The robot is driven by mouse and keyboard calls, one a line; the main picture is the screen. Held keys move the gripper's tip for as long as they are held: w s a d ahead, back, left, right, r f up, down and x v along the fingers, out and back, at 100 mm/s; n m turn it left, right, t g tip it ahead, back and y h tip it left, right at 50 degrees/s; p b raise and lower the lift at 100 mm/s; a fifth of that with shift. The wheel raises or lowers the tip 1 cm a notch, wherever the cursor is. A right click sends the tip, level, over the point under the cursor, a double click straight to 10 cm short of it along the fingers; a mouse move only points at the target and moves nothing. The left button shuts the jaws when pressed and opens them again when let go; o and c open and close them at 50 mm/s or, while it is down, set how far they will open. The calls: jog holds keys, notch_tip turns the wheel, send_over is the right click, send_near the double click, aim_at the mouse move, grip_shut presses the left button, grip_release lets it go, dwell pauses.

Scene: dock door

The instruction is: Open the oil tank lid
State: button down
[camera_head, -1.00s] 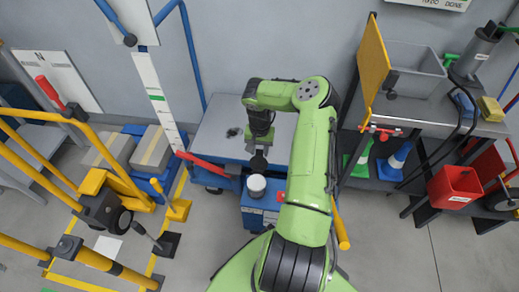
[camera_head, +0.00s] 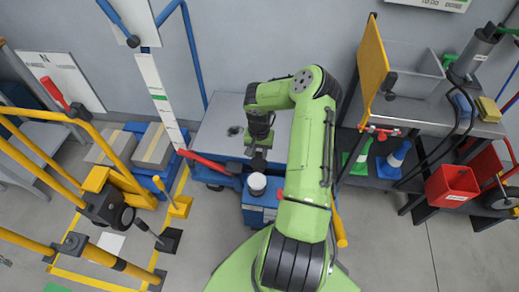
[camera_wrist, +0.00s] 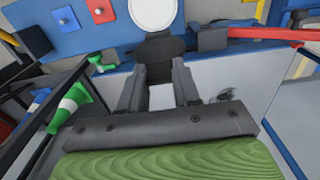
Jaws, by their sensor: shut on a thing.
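The oil tank (camera_head: 256,216) is a blue box on the floor, in front of the blue cart in the head view. A short round neck with a pale top (camera_head: 257,182) stands on it; the pale disc also shows at the top of the wrist view (camera_wrist: 153,11). The dark round lid (camera_wrist: 160,48) is tilted up off the neck, on its wall side. My gripper (camera_wrist: 160,84) is shut on the lid's near part, with a finger on each side. In the head view my gripper (camera_head: 258,152) is above and behind the neck. Any hinge is hidden.
A red lever (camera_head: 204,160) reaches in close on the left. The cart's grey top (camera_head: 215,127) lies behind my gripper. Yellow rails (camera_head: 40,150) stand at left. A shelf with cones (camera_head: 393,158) and a red bin (camera_head: 452,187) is at right.

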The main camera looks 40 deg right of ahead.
jog(key=c, duration=0.8)
grip_release()
jog(key=shift+s+a, duration=0.15)
notch_tip(320, 180, up, 16)
jog(key=p, duration=0.5)
jog(key=shift+f, duration=0.15)
